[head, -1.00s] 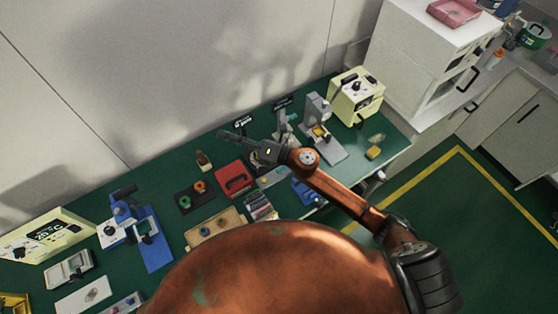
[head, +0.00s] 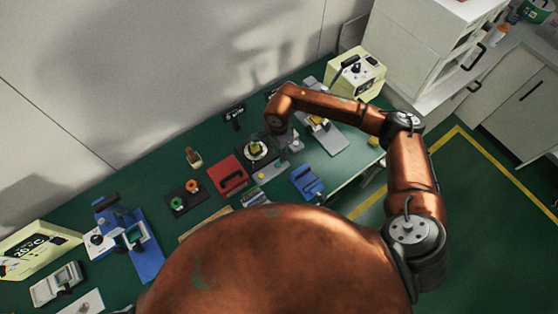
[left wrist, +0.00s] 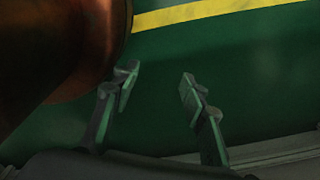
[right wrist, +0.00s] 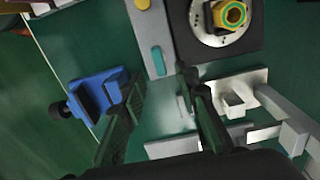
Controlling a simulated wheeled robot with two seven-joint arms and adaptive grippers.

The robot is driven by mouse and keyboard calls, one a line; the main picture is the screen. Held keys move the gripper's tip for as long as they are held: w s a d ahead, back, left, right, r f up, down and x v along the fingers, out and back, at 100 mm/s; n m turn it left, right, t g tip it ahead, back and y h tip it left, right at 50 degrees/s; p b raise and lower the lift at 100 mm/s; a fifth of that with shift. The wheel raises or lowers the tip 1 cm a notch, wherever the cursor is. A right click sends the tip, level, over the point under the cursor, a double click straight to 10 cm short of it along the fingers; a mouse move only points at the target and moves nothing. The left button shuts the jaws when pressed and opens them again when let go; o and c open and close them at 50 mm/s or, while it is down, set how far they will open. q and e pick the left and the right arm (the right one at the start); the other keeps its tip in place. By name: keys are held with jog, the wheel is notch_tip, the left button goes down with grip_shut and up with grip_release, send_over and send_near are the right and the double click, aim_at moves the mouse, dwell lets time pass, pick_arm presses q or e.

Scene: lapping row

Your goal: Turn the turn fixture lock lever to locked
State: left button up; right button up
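The turn fixture appears to be the black base with a round silver dial (head: 258,150) and a yellow-green piece at its centre. In the right wrist view the dial (right wrist: 222,22) is at the top right, partly cut off. A grey plate (right wrist: 150,38) with a yellow knob and teal slot adjoins the base. I cannot tell which part is the lock lever or how it is set. My right gripper (right wrist: 162,78) is open and empty, its fingertips over the bench near the plate's end. My left gripper (left wrist: 158,80) is open and empty above the green floor.
A blue fixture (right wrist: 98,92) and a pale metal stand (right wrist: 240,92) flank my right gripper. A red case (head: 228,177) and a black tray with coloured rings (head: 186,198) lie left of the fixture. A cream instrument (head: 356,72) stands at the back right.

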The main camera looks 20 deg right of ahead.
aim_at(279, 163)
notch_tip(279, 163, down, 7)
jog(key=shift+r, duration=0.15)
jog(key=shift+c, duration=0.3)
grip_shut()
dwell(0.3)
